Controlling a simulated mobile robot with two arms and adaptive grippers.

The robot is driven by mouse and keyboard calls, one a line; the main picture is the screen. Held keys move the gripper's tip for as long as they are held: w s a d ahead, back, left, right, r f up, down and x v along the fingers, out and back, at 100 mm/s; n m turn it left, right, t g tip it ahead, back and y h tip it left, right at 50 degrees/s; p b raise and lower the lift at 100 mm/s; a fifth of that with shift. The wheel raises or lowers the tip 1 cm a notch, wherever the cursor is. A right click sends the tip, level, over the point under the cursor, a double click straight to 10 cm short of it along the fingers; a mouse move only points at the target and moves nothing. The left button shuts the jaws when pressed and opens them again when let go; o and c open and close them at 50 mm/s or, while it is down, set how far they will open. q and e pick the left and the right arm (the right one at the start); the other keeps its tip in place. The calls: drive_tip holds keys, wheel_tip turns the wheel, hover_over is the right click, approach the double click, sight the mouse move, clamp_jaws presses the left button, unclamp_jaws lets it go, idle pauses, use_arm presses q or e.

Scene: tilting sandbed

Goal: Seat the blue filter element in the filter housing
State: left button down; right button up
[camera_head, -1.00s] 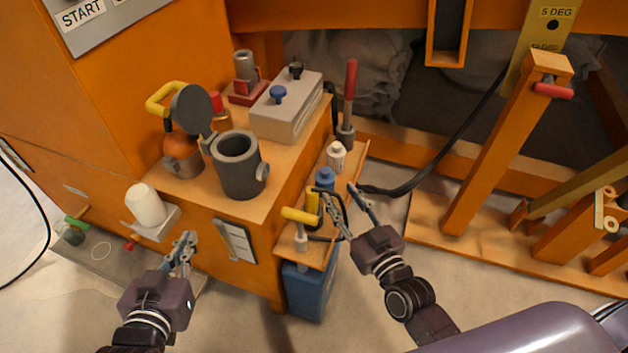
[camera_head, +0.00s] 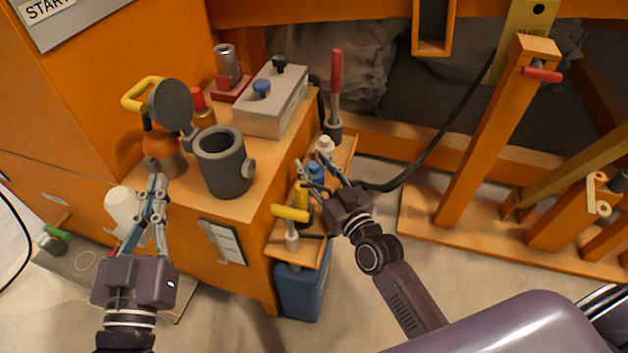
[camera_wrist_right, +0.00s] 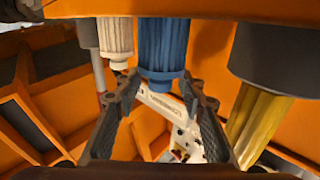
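The blue filter element (camera_head: 316,174) stands on the narrow side shelf, partly hidden by my right gripper. It is ribbed and also shows in the right wrist view (camera_wrist_right: 162,45). My right gripper (camera_head: 313,172) is open, its fingertips (camera_wrist_right: 160,88) on either side of the element's lower end in that view; contact is unclear. The filter housing (camera_head: 222,165) is a dark grey open cylinder on the orange cabinet, its round lid (camera_head: 171,105) swung up at the left. My left gripper (camera_head: 157,187) is left of the housing, fingertips close together; nothing clear is held.
A white filter (camera_head: 325,145) and a yellow element (camera_head: 302,201) flank the blue one. A yellow-handled tool (camera_head: 290,213) stands at the shelf front. A red lever (camera_head: 336,75) rises behind. A white cylinder (camera_head: 122,212) is beside my left gripper.

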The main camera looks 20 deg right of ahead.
drive_tip(key=shift+c, duration=0.5)
clamp_jaws()
drive_tip(key=shift+r, duration=0.1)
